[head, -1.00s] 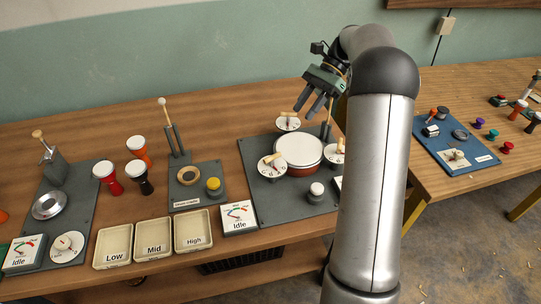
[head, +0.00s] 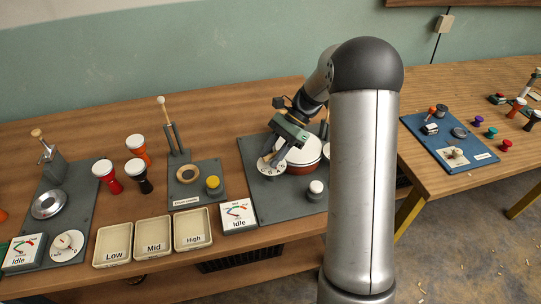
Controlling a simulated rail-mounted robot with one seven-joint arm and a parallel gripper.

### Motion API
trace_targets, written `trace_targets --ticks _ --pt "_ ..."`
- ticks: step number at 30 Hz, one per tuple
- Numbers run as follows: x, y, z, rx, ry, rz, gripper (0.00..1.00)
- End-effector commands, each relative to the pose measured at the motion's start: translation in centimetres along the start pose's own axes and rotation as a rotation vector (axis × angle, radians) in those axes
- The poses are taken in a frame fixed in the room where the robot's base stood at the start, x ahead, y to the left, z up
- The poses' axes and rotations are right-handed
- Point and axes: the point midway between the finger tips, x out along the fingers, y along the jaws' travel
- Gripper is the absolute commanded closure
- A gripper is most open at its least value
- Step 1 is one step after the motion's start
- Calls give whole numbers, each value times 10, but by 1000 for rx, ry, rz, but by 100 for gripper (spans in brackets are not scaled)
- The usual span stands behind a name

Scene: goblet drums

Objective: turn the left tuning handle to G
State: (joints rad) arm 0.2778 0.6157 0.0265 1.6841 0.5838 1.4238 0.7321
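The left tuning handle's white lettered dial (head: 270,170) sits on the dark grey board, at the left of the red drum with a white head (head: 304,158). My gripper (head: 273,157) is lowered over this dial, pointing down. Its fingers hide the handle bar and part of the lettering, so I cannot read where the handle points. I cannot tell whether the fingers touch the handle or are closed on it.
A white button (head: 316,187) and an "Idle" gauge (head: 238,215) stand at the board's front. Trays marked Low (head: 113,244), Mid (head: 154,235) and High (head: 192,229) are to the left. A mallet stand (head: 173,137) rises behind left.

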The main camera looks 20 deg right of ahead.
Motion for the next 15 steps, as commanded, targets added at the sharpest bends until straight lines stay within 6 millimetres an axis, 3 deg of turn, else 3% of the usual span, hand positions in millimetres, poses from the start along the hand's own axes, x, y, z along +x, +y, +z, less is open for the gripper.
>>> trace_targets --ticks 12,15 --pt "10 0 0 0 1 0 65" --pt "10 0 0 0 1 0 90"
